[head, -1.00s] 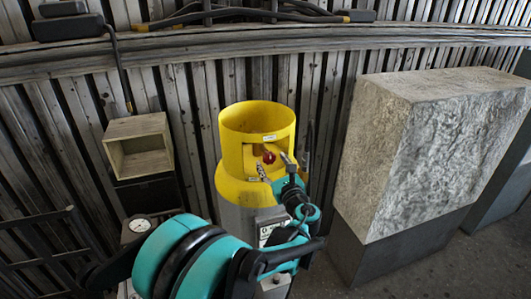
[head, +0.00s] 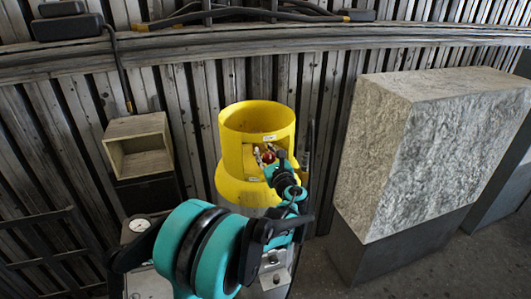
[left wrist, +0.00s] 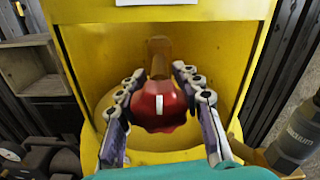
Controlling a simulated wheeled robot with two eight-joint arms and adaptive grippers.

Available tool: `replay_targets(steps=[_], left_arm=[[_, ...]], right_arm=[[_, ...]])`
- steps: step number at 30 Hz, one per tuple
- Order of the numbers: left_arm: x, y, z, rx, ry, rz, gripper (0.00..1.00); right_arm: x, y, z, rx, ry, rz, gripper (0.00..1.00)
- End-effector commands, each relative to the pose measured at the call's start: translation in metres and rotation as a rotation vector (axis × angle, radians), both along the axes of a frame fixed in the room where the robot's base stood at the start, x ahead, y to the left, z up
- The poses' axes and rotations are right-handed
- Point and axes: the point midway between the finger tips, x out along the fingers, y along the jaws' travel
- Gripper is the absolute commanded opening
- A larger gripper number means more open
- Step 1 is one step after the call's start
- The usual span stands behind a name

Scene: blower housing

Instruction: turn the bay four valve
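The red valve knob (left wrist: 160,107) with a white mark sits on a brass stem inside the opening of a yellow housing (left wrist: 235,60). In the head view, the knob (head: 270,157) is partly hidden by my gripper, and the yellow housing (head: 240,125) tops a grey cylinder. My left gripper (left wrist: 159,72) is open, with one finger on each side of the knob. The fingertips reach past the knob towards the stem. The fingers look close to its sides, but I cannot tell if they touch. My left gripper (head: 269,155) also shows at the housing's opening in the head view. My right gripper is out of view.
A rough stone block (head: 430,140) on a dark plinth stands to the right. An open wooden box (head: 140,150) is on the left, with a round gauge (head: 140,225) below it. A corrugated metal wall is behind. Some floor shows at the lower right.

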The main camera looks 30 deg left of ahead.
Motion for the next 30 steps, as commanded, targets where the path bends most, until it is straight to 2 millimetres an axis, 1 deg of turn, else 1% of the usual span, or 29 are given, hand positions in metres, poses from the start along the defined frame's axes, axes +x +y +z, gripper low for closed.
replay_targets(steps=[11, 16, 23, 30], left_arm=[[0.000, 0.000, 0.000, -0.006, -0.007, 0.000, 0.05], [0.000, 0.000, 0.000, -0.037, -0.043, 0.000, 0.05], [0.000, 0.000, -0.001, -0.135, -0.158, 0.000, 0.05], [0.000, 0.000, -0.001, -0.280, -0.328, 0.000, 0.05]], right_arm=[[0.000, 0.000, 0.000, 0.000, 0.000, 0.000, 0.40], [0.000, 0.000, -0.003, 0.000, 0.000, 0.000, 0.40], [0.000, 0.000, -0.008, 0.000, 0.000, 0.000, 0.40], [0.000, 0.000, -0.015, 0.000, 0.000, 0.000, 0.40]])
